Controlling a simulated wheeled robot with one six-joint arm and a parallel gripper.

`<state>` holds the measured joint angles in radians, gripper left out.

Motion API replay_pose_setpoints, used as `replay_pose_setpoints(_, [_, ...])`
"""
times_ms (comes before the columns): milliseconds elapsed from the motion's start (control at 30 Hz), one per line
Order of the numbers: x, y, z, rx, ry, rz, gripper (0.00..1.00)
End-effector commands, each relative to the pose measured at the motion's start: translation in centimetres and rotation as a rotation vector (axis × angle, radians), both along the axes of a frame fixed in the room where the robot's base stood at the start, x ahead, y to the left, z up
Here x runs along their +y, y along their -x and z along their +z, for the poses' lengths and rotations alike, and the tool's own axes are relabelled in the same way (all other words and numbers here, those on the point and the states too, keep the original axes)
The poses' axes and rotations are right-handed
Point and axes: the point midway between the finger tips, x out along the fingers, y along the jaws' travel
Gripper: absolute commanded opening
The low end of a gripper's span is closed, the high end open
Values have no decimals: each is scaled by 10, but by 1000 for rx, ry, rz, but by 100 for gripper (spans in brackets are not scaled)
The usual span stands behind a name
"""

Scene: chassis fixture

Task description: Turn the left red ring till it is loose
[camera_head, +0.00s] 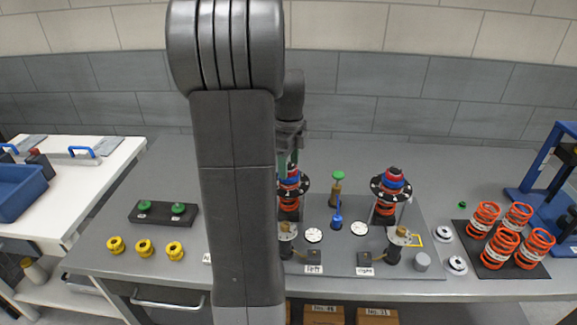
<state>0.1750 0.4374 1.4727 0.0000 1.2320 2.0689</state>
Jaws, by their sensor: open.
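The left fixture (289,207) stands on the grey plate, with an orange spring under a black disc. The left red ring (293,178) sits at its top with blue beside it, partly hidden by my arm. My gripper (290,160) is right above this ring, pointing down and open; its fingertips are mostly hidden behind my arm. I cannot tell whether the fingers touch the ring. The right fixture (384,210) has a matching red ring (394,173) over a blue one, on a black disc with an orange spring below.
Between the fixtures stand a green-topped brown post (337,190) and a blue tool (337,218). White dials (314,235) and labels lie in front. Orange springs (501,247) stand on a black mat at right.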

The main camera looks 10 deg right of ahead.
Motion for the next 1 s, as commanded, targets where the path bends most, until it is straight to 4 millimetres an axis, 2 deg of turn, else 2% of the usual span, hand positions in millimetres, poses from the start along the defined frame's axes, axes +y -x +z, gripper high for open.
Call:
replay_pose_setpoints(800, [0, 0, 1, 0, 0, -590, 50])
replay_pose_setpoints(1000, [0, 0, 0, 0, 0, -679, 50])
